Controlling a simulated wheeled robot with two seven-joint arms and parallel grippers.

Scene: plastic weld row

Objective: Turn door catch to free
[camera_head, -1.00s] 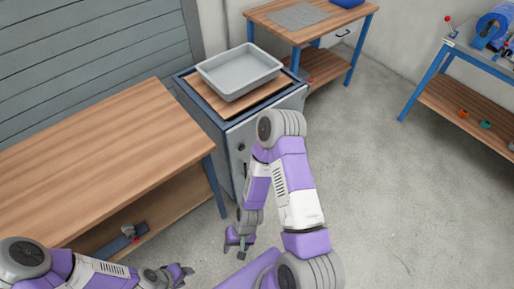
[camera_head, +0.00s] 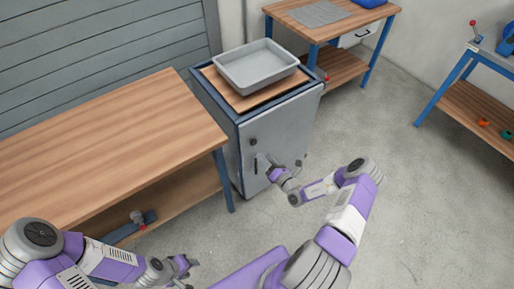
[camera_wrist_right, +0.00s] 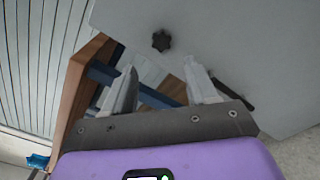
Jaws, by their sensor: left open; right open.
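The grey cabinet door (camera_head: 285,125) is closed, facing my right arm. Near its left edge is a small dark star-shaped knob (camera_head: 253,141), which looks like the catch; it also shows in the right wrist view (camera_wrist_right: 161,40). A dark bar handle (camera_wrist_right: 235,97) sits lower on the door, partly behind a finger in the wrist view. My right gripper (camera_head: 268,163) is open and empty in front of the door, below the knob. In the wrist view its fingertips (camera_wrist_right: 160,66) point toward the door, apart from the knob. My left gripper (camera_head: 186,266) is open and empty at lower left.
A grey tray (camera_head: 257,66) rests on the cabinet top. A wooden workbench (camera_head: 110,150) stands left of the cabinet, its blue leg close to the door's side. Another bench (camera_head: 325,28) stands behind. The floor (camera_head: 385,130) to the right is clear.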

